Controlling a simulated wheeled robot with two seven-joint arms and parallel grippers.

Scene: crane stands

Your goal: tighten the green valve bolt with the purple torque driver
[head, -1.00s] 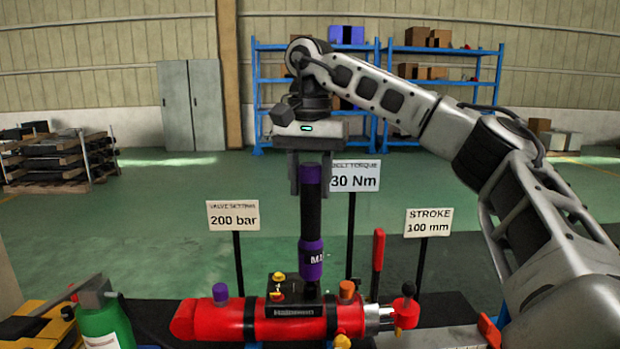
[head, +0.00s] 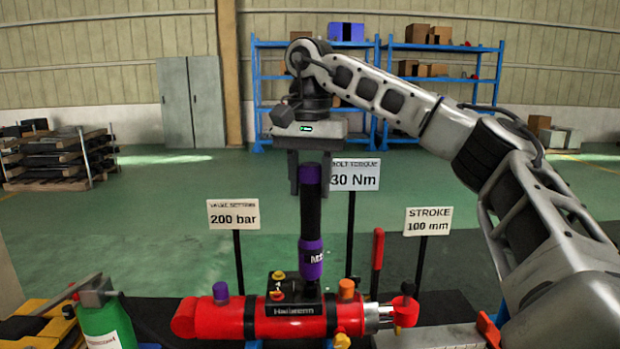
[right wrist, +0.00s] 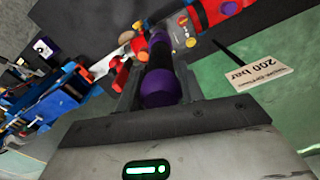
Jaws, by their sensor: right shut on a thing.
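The purple torque driver (head: 311,225), purple at both ends with a black middle, stands upright over the valve block (head: 292,292) on the red cylinder (head: 205,319). My right gripper (head: 309,188) points down and is shut on its upper end. The driver's lower tip reaches down to the block; I cannot tell whether it touches a bolt. No green bolt shows; the spot under the tip is hidden. In the right wrist view the driver (right wrist: 160,80) lies between the fingers, pointing toward the red cylinder (right wrist: 215,12). My left gripper is out of view.
Signs on posts stand behind the cylinder: 200 bar (head: 233,215), 30 Nm (head: 355,178) and 100 mm (head: 428,221). A red upright lever (head: 378,250) stands right of the driver. A green bottle (head: 105,325) is at the front left.

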